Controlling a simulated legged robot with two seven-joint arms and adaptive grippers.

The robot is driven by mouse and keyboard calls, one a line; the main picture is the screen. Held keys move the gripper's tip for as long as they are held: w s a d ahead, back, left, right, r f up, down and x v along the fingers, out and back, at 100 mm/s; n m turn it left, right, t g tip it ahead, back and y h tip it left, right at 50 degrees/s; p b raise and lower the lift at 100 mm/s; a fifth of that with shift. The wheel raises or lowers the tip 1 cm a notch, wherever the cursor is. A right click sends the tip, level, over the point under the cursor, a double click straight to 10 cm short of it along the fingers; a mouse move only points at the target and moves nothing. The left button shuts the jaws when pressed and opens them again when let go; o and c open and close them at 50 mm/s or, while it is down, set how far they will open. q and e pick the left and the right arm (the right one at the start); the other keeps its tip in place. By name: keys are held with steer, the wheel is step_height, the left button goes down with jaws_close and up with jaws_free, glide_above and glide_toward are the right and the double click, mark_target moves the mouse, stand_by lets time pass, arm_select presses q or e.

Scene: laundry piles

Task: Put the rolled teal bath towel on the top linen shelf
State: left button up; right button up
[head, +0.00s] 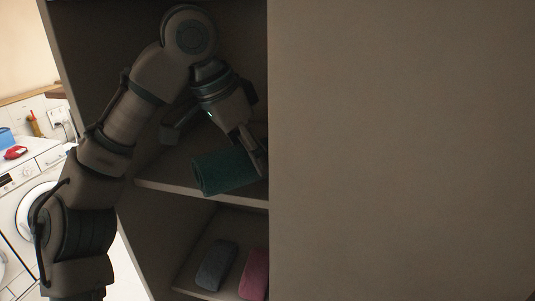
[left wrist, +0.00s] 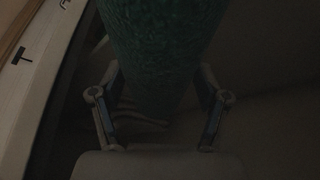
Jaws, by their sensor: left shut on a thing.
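The rolled teal bath towel (head: 222,172) lies level just above or on a shelf (head: 172,188) inside the tall cabinet. I cannot tell whether it touches the shelf. My left gripper (head: 252,158) reaches down to the towel from above and is shut on it. In the left wrist view the teal towel (left wrist: 160,45) fills the space between the two fingers (left wrist: 160,110). Part of the towel's right end is hidden behind a finger. My right gripper is in neither view.
A lower shelf (head: 190,279) holds a dark grey roll (head: 216,264) and a pink roll (head: 254,275). A broad brown panel (head: 400,150) fills the right side, close to the left gripper. A washing machine (head: 32,200) stands at the far left.

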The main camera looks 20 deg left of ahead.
arm_select(q)
steer(key=shift+w+d, duration=0.25)
steer(key=shift+w, duration=0.25)
steer(key=shift+w+d, duration=0.2)
steer(key=shift+w, duration=0.3)
steer(key=shift+w+a+f, duration=0.15)
steer(key=shift+a+f, duration=0.1)
steer(key=shift+f, duration=0.3)
steer(key=shift+w+a+f, duration=0.15)
steer(key=shift+a+f, duration=0.1)
steer(key=shift+f, duration=0.1)
steer(key=shift+d, duration=0.45)
steer(key=o, duration=1.4)
steer(key=shift+d, duration=0.15)
steer(key=shift+o, duration=1.1)
steer(key=shift+d, duration=0.15)
